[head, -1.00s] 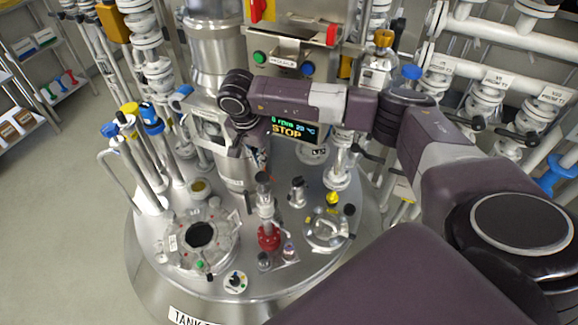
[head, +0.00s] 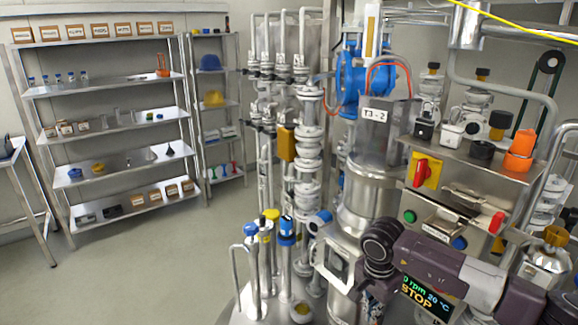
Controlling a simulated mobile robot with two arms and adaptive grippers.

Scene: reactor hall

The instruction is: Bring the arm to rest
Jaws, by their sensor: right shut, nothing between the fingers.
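My right arm comes in from the lower right, purple and grey, with its dark wrist bent downward in front of the reactor column. My right gripper (head: 371,304) hangs below the wrist at the bottom edge. It is shut and empty, and its lower part is hard to make out. A display (head: 425,299) reading about 20 °C and STOP shows just below the forearm. The tank lid (head: 248,308) is mostly cut off at the bottom. My left gripper is not in view.
The steel column (head: 368,204) and a control box with a red switch (head: 421,170), green button (head: 410,216) and blue button (head: 459,243) stand close to the arm. Pipes (head: 308,150) rise left of it. Shelves (head: 118,122) stand far left, with clear floor before them.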

